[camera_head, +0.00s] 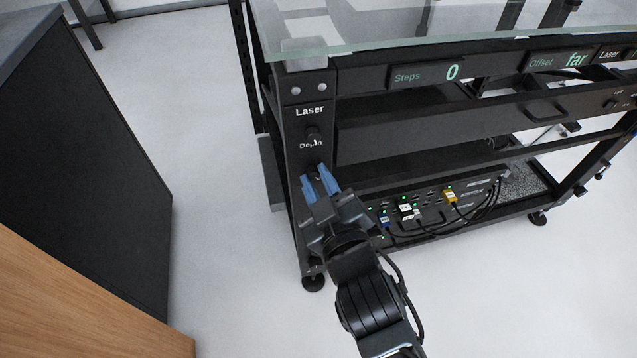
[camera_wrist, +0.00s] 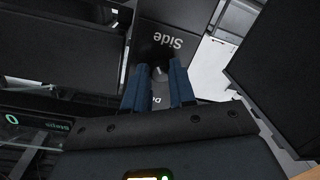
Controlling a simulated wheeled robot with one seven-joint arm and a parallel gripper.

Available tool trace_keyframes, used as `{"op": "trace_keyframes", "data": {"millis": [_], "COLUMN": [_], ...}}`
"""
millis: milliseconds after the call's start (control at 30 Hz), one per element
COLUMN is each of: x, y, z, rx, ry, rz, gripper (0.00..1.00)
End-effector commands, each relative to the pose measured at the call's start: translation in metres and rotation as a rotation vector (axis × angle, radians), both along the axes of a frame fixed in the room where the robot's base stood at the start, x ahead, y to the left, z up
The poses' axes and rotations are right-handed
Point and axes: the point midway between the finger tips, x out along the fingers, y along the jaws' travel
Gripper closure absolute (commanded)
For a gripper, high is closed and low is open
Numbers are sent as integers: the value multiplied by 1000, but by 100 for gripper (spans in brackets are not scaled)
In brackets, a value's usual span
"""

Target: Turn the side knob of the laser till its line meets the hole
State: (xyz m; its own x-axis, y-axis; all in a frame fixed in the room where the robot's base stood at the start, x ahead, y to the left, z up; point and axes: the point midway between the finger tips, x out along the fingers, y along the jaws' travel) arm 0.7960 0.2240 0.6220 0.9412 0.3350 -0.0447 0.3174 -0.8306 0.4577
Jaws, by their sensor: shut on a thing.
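The black cart's corner post (camera_head: 296,160) carries the words "Laser" and "Depth", with a small black depth knob (camera_head: 313,133) between them. My gripper (camera_head: 319,175) reaches the post below the word "Depth", its blue fingers pointing at the post. In the wrist view the fingers (camera_wrist: 159,76) are shut on the small dark side knob (camera_wrist: 159,73), next to the upside-down label "Side" (camera_wrist: 167,40). The fingers hide most of that knob. The laser line and the hole are not in view.
The steps display (camera_head: 426,75) reads 0 and the offset display (camera_head: 558,61) reads "far". A "Laser" display (camera_head: 608,54) is cut off at the right. A glass top (camera_head: 400,28) overhangs the post. A dark cabinet (camera_head: 80,150) stands at left, with open floor between.

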Motion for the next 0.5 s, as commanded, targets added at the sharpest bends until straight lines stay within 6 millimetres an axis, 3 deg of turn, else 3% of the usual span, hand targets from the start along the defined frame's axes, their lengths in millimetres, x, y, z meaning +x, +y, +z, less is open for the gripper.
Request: {"op": "trace_keyframes", "data": {"millis": [500], "x": [-1], "y": [0], "z": [-3], "rx": [107], "ry": [37], "rz": [-1], "gripper": [100]}}
